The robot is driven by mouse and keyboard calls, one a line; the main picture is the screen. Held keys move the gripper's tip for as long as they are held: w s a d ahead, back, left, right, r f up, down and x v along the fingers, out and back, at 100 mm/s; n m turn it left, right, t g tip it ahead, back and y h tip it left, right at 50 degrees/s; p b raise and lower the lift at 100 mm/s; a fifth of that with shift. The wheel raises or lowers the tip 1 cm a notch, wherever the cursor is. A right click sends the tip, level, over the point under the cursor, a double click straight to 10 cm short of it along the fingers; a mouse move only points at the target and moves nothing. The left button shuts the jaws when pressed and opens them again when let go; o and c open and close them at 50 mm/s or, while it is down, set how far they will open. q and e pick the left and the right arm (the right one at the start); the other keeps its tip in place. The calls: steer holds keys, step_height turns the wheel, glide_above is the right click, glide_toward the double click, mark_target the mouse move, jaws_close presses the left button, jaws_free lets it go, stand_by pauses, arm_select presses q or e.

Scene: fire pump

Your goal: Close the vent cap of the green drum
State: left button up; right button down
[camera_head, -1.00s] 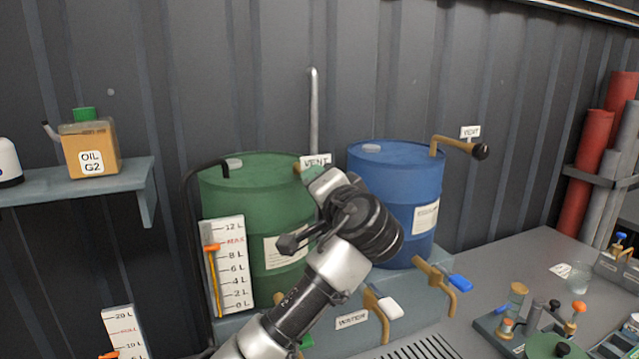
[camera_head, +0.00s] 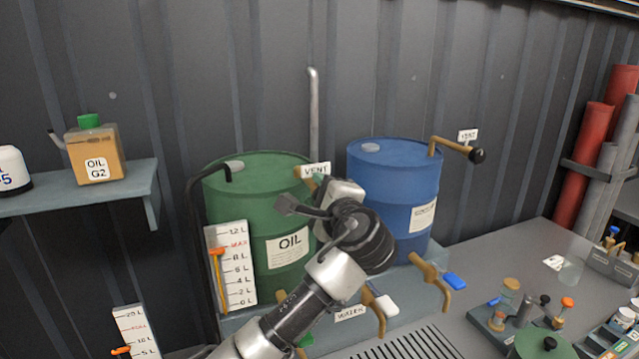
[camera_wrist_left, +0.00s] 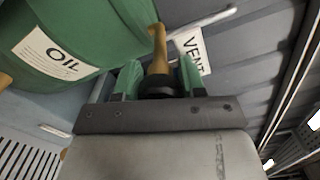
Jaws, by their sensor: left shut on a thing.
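The green drum (camera_head: 235,200), labelled OIL, stands at the centre left in the head view. Its brass vent pipe (camera_wrist_left: 158,55) comes out beside the VENT tag (camera_head: 316,170). My left gripper (camera_wrist_left: 160,80) is at the pipe's outer end, its green fingers on either side of the black vent cap (camera_wrist_left: 159,90). It is shut on the cap, which is partly hidden by the fingers and palm. In the head view my wrist covers the cap and most of the fingers. I cannot tell how far the cap is turned. My right gripper is not in view.
A blue drum (camera_head: 395,190) with its own vent pipe and black cap (camera_head: 477,155) stands close to the right. A level gauge (camera_head: 231,265) and a dark hose (camera_head: 194,220) are at the green drum's left. Brass taps (camera_head: 430,275) project below.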

arm_select(q)
steer(key=shift+f+m+p, duration=0.1)
steer(key=shift+m+p, duration=0.35)
steer(key=shift+m, duration=0.25)
steer(key=shift+f, duration=0.1)
steer(key=o, duration=0.9)
steer(key=shift+d, duration=0.1)
steer(key=shift+o, duration=0.2)
steer(key=shift+s, duration=0.1)
steer(key=shift+s+d+b, duration=0.15)
steer(key=shift+s+b, duration=0.1)
steer(key=shift+b, duration=0.05)
steer(key=b+v, duration=0.4)
steer(key=v, duration=0.6)
